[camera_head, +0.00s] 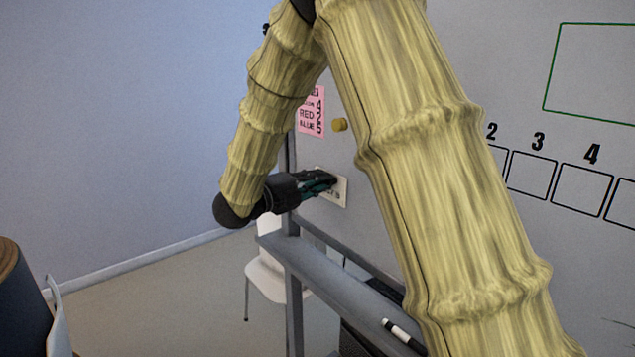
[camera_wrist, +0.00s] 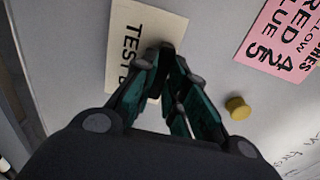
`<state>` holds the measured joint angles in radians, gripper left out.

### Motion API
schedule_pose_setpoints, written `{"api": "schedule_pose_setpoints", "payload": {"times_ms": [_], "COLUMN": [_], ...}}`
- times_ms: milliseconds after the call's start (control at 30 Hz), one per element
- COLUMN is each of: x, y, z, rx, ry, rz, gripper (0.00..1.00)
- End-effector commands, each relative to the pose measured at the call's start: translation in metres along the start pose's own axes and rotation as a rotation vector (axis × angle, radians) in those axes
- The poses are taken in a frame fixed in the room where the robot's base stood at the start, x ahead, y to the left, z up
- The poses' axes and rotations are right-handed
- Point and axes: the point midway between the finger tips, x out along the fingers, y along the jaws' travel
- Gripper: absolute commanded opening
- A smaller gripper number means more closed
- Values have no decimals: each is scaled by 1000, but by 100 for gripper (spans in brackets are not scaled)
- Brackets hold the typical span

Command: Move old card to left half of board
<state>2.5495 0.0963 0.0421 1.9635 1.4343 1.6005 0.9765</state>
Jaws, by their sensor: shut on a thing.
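A cream card (camera_head: 342,196) printed with dark letters lies against the left part of the whiteboard (camera_head: 375,235), near its left edge. In the wrist view the card (camera_wrist: 124,40) shows "TEST B" before my fingers cover the rest. My gripper (camera_head: 333,182) is at the card, and its fingertips (camera_wrist: 170,52) are together over the card's face and edge. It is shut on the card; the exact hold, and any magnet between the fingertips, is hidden. Which card is the old one is not marked in view.
A pink card (camera_head: 311,112) and a yellow magnet (camera_head: 340,125) are on the board close above. Numbered boxes (camera_head: 530,174) and a green outline (camera_head: 590,23) lie right. My arm hides the board's middle. A tray (camera_head: 345,272) holds a marker (camera_head: 402,335); a white chair (camera_head: 265,275) stands behind.

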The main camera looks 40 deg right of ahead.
Motion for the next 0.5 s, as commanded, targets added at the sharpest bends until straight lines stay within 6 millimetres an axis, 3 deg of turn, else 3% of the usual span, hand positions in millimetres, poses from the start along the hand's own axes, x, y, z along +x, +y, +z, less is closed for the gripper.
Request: {"api": "schedule_pose_setpoints", "payload": {"times_ms": [500], "x": [5], "y": [0], "z": [0], "rx": [0], "ry": [0], "rz": [0], "gripper": [0]}}
